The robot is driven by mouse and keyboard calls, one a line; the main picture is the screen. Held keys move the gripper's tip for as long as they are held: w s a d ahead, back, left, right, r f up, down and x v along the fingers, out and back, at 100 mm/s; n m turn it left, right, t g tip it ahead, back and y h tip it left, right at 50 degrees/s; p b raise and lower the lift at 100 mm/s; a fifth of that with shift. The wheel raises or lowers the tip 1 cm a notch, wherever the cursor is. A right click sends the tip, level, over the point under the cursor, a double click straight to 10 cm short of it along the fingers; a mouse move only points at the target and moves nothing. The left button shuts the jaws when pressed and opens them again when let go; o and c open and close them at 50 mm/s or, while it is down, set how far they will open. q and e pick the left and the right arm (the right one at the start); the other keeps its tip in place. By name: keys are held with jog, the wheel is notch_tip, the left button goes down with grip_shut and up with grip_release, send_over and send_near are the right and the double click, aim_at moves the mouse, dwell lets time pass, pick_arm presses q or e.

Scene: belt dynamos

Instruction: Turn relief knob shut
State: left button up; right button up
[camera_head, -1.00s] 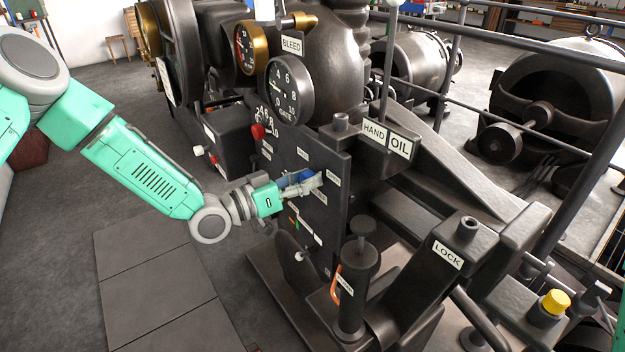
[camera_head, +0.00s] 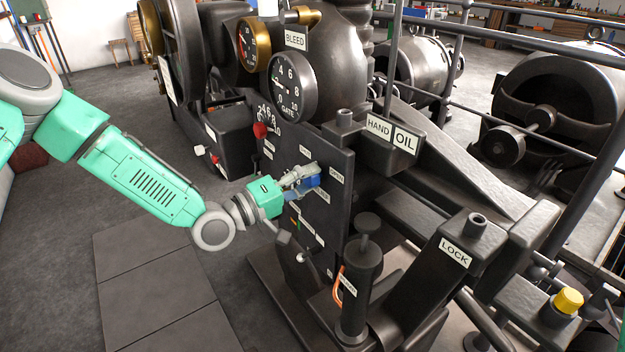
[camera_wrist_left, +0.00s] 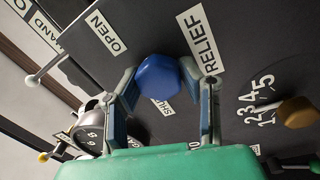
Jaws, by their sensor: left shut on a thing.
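The relief knob is a blue faceted knob (camera_head: 313,182) on the dark upright panel (camera_head: 335,225). My left gripper (camera_head: 303,179) reaches it from the left and is shut on it. In the left wrist view the blue knob (camera_wrist_left: 158,82) sits between the two fingertips (camera_wrist_left: 165,88). A RELIEF label (camera_wrist_left: 201,38) is beside the knob there, an OPEN label (camera_wrist_left: 106,32) lies to the upper left, and a SHUT label (camera_wrist_left: 162,105) is partly hidden below the knob. My right gripper is not in view.
A red knob (camera_head: 260,130) and a GATE gauge (camera_head: 292,87) are above the panel's left side. A white-tipped lever (camera_head: 300,258) stands out below. In the wrist view, a brown knob (camera_wrist_left: 297,112) is right of the gripper. Bare floor (camera_head: 60,230) lies left.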

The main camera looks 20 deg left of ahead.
pick_arm(q)
jog(key=n, duration=0.2)
jog(key=n+b, duration=0.1)
jog(key=n, duration=0.3)
jog(key=shift+s+d+f+y, duration=0.15)
jog(key=shift+s+f+y, duration=0.1)
jog(key=shift+y, duration=0.05)
jog(key=shift+r+n+b, duration=0.1)
jog(key=shift+n+b, duration=0.6)
jog(key=shift+n, duration=1)
jog(key=shift+r, duration=0.1)
jog(key=shift+d, duration=0.1)
jog(key=o, duration=1)
jog(key=shift+o, duration=0.8)
jog(key=shift+r, duration=0.1)
jog(key=shift+n+t+y, duration=0.3)
